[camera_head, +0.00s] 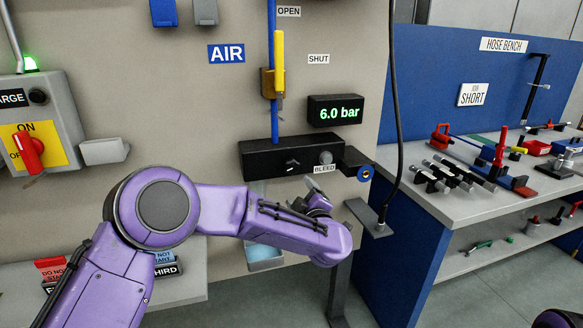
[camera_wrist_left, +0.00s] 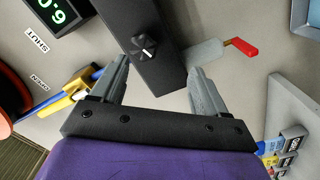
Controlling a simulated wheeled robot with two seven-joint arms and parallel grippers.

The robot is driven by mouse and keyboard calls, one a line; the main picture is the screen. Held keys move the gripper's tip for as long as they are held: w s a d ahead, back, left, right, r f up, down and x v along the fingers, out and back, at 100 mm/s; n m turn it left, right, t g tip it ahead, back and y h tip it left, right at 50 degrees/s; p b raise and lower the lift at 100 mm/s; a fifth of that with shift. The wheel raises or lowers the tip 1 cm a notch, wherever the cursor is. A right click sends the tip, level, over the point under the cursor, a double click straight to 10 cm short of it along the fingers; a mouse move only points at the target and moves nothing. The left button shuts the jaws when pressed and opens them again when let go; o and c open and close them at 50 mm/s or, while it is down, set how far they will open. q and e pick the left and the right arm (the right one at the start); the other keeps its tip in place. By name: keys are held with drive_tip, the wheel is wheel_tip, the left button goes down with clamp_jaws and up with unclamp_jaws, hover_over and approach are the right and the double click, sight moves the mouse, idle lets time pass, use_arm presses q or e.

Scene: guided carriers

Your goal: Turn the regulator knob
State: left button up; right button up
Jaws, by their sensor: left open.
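The regulator is a black box (camera_head: 262,158) on the beige panel, below the display that reads 6.0 bar (camera_head: 336,111). Its dark knob (camera_head: 291,163) with a white pointer mark is on the front face. The knob also shows in the left wrist view (camera_wrist_left: 145,47), ahead of the fingertips. My left gripper (camera_wrist_left: 158,66) is open and empty. The knob lies beyond the gap between its fingers, nearer the left finger, and appears apart from both. In the head view the left gripper (camera_head: 316,199) is below the box, partly hidden by my purple wrist. My right gripper is out of view.
A yellow lever (camera_head: 279,62) on a blue pipe stands above the box. A grey round part (camera_head: 326,157) sits near the BLEED label. A black hose (camera_head: 395,120) hangs to the right. A tool-covered bench (camera_head: 450,208) is farther right.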

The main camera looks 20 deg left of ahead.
sight(292, 168)
use_arm(q)
drive_tip(key=shift+n, duration=0.4)
drive_tip(key=w+a+r+p, duration=0.1)
drive_tip(key=w, duration=0.1)
drive_tip(key=w+a+r+p, duration=0.1)
drive_tip(key=w+a, duration=0.1)
drive_tip(key=w, duration=0.1)
drive_tip(key=w+a+r+p, duration=0.1)
drive_tip(key=w+a, duration=0.1)
drive_tip(key=w, duration=0.1)
drive_tip(key=shift+w+a, duration=0.15)
drive_tip(key=shift+w, duration=0.05)
drive_tip(key=shift+w+a+p, duration=0.25)
drive_tip(key=shift+w+p, duration=0.1)
drive_tip(key=shift+w, duration=0.1)
drive_tip(key=c, duration=1)
drive_tip(key=shift+o, duration=0.2)
